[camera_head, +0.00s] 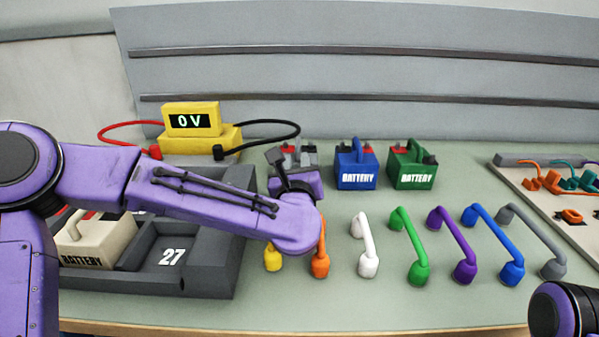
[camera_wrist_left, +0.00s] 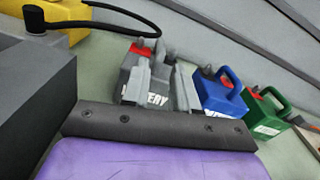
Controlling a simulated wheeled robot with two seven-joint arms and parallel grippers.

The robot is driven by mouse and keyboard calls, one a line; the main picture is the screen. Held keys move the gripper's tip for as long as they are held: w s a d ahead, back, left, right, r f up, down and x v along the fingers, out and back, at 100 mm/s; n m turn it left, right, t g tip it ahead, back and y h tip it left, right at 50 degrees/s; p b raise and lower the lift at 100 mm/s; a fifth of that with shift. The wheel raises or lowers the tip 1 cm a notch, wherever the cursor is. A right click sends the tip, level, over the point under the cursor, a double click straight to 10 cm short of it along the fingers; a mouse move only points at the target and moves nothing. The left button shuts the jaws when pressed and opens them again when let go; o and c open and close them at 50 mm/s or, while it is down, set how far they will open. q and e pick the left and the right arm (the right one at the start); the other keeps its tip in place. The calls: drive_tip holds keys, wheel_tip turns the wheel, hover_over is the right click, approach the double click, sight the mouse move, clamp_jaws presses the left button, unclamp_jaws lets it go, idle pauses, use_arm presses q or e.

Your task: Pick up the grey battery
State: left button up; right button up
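The grey battery (camera_head: 308,156) stands on the table left of the blue battery, largely hidden behind my left arm and gripper in the head view. In the left wrist view the grey battery (camera_wrist_left: 156,101) shows its red terminal and part of its lettering between and beyond the fingers. My left gripper (camera_head: 283,162) is at the battery. In the wrist view the two fingers of the left gripper (camera_wrist_left: 162,80) are apart, with the battery's front visible between them. Whether they touch its handle is hidden. My right gripper is out of view.
The blue battery (camera_head: 355,165) and green battery (camera_head: 412,166) stand to the right. A yellow meter (camera_head: 200,140) reading 0 V is behind left. A dark tray (camera_head: 215,270) holds a beige battery (camera_head: 95,240).

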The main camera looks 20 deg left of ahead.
sight(298, 146)
use_arm(q)
drive_tip(key=p+x, duration=0.2)
drive_tip(key=x, duration=0.8)
drive_tip(key=shift+f, duration=0.1)
drive_tip(key=shift+s, duration=0.1)
clamp_jaws()
drive_tip(key=shift+d, duration=0.1)
idle(0.5)
drive_tip(key=shift+r, duration=0.2)
